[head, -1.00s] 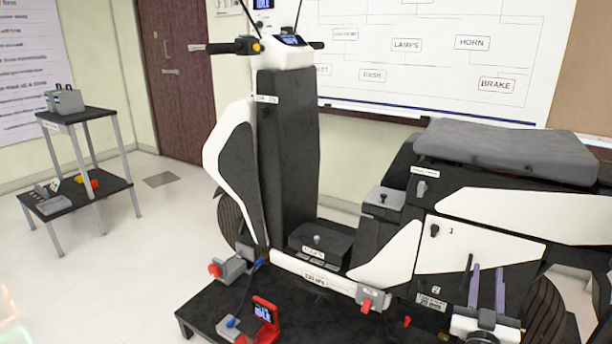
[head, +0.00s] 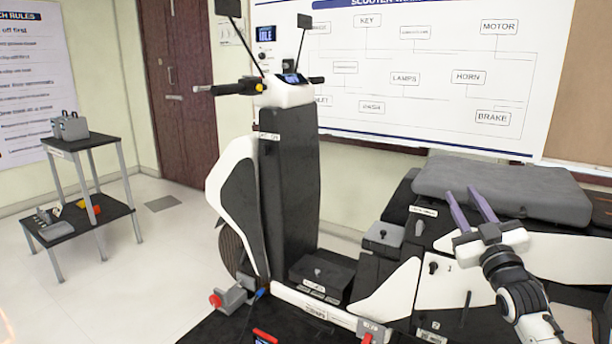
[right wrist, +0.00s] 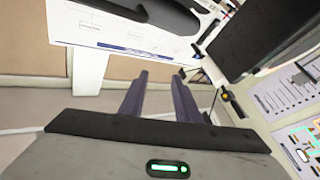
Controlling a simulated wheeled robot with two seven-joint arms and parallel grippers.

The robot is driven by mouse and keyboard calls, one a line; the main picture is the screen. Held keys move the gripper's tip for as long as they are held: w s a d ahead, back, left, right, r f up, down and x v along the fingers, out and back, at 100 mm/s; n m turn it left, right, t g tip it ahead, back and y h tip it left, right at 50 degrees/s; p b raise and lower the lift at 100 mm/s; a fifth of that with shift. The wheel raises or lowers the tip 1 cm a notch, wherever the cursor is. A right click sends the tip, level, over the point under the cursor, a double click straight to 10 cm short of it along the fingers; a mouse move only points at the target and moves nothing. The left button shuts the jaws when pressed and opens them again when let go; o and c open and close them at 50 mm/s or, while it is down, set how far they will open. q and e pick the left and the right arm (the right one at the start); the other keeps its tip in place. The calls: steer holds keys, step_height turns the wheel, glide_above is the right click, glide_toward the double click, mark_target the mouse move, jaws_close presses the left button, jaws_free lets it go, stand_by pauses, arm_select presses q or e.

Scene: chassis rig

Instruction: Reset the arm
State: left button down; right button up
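My right gripper (head: 468,207) is raised in front of the scooter's seat (head: 505,188) in the head view, its two purple fingers apart with nothing between them. The fingers also show in the right wrist view (right wrist: 160,95), spread and empty, pointing toward the wall. The black and white scooter (head: 290,180) stands on a dark platform. My left gripper is not in view.
A two-level side table (head: 95,140) with a grey device and small parts stands at the left. A whiteboard (head: 425,95) with labelled boxes hangs behind the scooter. The floor between the side table and scooter is clear.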

steer(key=w+d+f+m+g+h, duration=0.1)
steer(key=d+f+m+g+h, duration=0.3)
steer(key=f, duration=0.6)
steer(key=s+a+f+n+g+y, duration=0.1)
steer(key=s+a+f, duration=0.25)
steer(key=f, duration=0.25)
steer(key=s+a+f+g+y, duration=0.1)
steer(key=s+a+f+g, duration=0.1)
steer(key=s+f, duration=0.3)
steer(key=s+a+f+n+g+y, duration=0.1)
steer(key=s+a+f+y, duration=0.15)
steer(key=f, duration=0.45)
steer(key=s+a+f+g, duration=0.1)
steer(key=s+a+f, duration=0.4)
steer(key=s, duration=0.6)
steer(key=s+a+f+g+y, duration=0.1)
steer(key=s+a+f, duration=0.3)
steer(key=s, duration=0.7)
steer(key=s+a+f+g, duration=0.3)
steer(key=s+a+f, duration=0.2)
steer(key=s, duration=0.6)
steer(key=shift+a+f+m+y, duration=0.3)
steer(key=shift+f+y, duration=0.05)
steer(key=shift+f, duration=0.35)
